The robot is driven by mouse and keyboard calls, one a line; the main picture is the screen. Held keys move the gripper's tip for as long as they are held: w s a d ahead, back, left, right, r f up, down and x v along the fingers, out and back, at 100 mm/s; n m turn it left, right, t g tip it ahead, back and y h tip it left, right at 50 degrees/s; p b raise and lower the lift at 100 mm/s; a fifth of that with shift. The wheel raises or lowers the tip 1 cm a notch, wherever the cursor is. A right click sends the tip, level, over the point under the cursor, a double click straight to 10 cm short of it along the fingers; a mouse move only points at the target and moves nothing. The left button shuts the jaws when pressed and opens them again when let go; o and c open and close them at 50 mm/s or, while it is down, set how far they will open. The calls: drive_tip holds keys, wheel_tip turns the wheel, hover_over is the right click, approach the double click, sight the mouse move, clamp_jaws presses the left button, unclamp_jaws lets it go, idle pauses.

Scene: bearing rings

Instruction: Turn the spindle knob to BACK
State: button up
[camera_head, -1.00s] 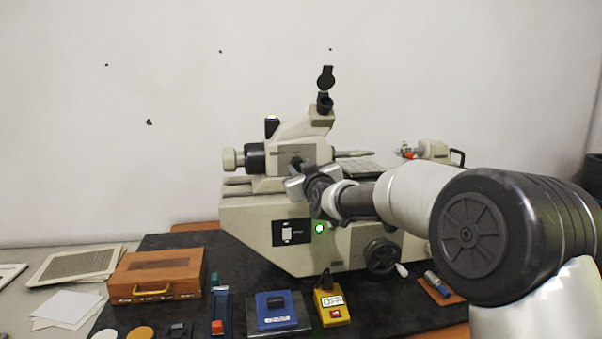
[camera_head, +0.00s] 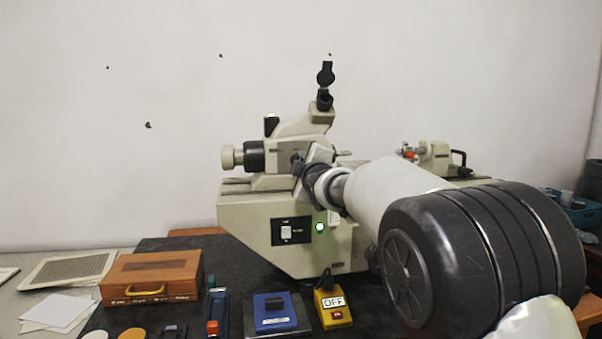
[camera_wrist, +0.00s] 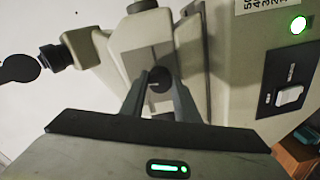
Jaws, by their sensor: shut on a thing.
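The machine (camera_head: 270,215) is a cream bench instrument with an eyepiece on top, a green lamp and a switch panel on its front. In the wrist view, my gripper (camera_wrist: 161,82) is shut on a small dark round knob (camera_wrist: 159,80) on the machine's face. The fingers stand on either side of it. I cannot read any marking by the knob, so its setting cannot be told. In the head view my wrist and arm hide the knob and the fingertips.
A yellow box marked OFF (camera_head: 332,306), a blue block (camera_head: 275,311) and a wooden case (camera_head: 152,279) stand in front and to the left. The switch panel (camera_head: 291,231) is close below my wrist. My arm covers the machine's right side.

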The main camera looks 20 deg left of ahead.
drive_tip(key=shift+n+b, duration=0.6)
drive_tip(key=shift+n, duration=0.3)
drive_tip(key=o, duration=1)
drive_tip(key=shift+o, duration=0.2)
drive_tip(key=b+v, duration=0.1)
drive_tip(key=v, duration=1.6)
drive_tip(key=shift+s, duration=0.25)
drive_tip(key=shift+d+r, duration=0.1)
drive_tip(key=shift+r, duration=0.05)
